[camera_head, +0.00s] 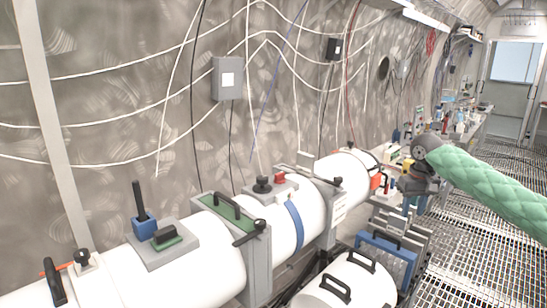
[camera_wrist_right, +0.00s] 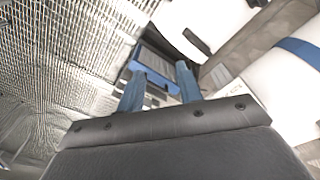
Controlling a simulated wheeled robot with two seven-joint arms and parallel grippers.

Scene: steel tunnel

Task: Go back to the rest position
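My right arm, in a green quilted sleeve, comes in from the right in the head view. Its gripper (camera_head: 413,203) points down beside the white pipe, above the grey and blue equipment. In the right wrist view the two blue fingers of this gripper (camera_wrist_right: 160,72) stand apart with nothing held between them. Beyond them is a blue-framed box, apart from the fingers as far as I can tell. My left arm and gripper are not in view.
A long white pipe (camera_head: 215,252) with clamps and handles runs along the tunnel wall. A white cylinder (camera_head: 345,286) with black handles and a blue-framed box (camera_head: 385,258) stand in front. A grated floor (camera_head: 480,262) lies clear at right. A cluttered bench and a door are far back.

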